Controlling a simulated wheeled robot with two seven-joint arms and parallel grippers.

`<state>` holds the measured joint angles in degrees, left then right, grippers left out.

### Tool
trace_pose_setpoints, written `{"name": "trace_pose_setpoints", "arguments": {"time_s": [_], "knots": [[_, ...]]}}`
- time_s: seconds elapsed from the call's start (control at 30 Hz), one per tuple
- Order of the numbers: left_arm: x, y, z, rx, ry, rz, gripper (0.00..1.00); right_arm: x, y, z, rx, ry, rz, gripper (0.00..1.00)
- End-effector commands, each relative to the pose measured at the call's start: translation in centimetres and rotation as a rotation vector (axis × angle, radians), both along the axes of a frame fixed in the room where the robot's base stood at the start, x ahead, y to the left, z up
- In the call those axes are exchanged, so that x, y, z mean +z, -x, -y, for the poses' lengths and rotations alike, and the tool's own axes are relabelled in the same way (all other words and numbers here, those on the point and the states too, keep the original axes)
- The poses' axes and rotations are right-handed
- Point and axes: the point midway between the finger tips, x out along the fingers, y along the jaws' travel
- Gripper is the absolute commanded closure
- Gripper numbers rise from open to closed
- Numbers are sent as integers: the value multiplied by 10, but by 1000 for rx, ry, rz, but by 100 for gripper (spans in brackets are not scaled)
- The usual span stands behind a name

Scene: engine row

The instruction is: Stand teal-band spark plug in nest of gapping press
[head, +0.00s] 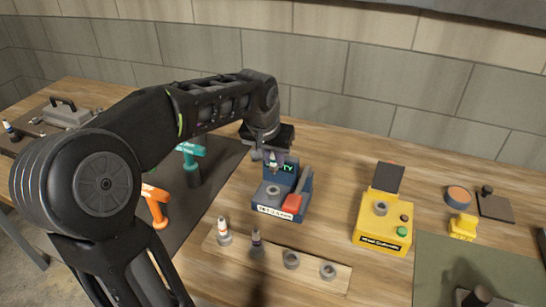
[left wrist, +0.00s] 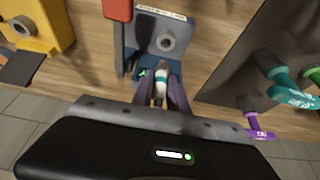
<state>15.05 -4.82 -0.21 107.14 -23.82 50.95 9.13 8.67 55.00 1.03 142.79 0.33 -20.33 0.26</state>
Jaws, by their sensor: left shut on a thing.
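My left gripper (head: 271,152) is shut on the teal-band spark plug (left wrist: 161,80), which shows a white body and a teal band in the left wrist view. It holds the plug in the air close to the blue gapping press (head: 264,202). My right gripper is not in view.
A wooden rack (head: 309,277) in front of the press holds two plugs and has two empty sockets. A yellow device (head: 383,222) stands to the right. Orange and teal drivers (head: 190,150) are on the dark mat at left. Bare table lies between press and yellow device.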

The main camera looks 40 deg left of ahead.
Motion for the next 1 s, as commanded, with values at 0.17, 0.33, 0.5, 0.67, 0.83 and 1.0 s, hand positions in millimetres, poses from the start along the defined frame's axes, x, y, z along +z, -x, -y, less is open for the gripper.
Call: {"name": "trace_pose_setpoints", "arguments": {"time_s": [0.17, 0.33, 0.5, 0.67, 0.83, 1.0], "knots": [[0, 0, 0, 1, -1, 1, 100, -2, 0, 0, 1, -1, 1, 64], [-6, 0, 0, 1, -1, 0, 100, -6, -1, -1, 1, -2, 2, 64], [-15, 0, 0, 1, -1, 0, 100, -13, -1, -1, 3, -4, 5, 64], [-23, 0, 0, 1, -1, 0, 100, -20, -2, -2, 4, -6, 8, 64], [-33, 0, 0, 1, -1, 0, 100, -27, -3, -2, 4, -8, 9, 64], [-42, 0, 0, 1, -1, 0, 100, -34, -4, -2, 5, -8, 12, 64]]}}
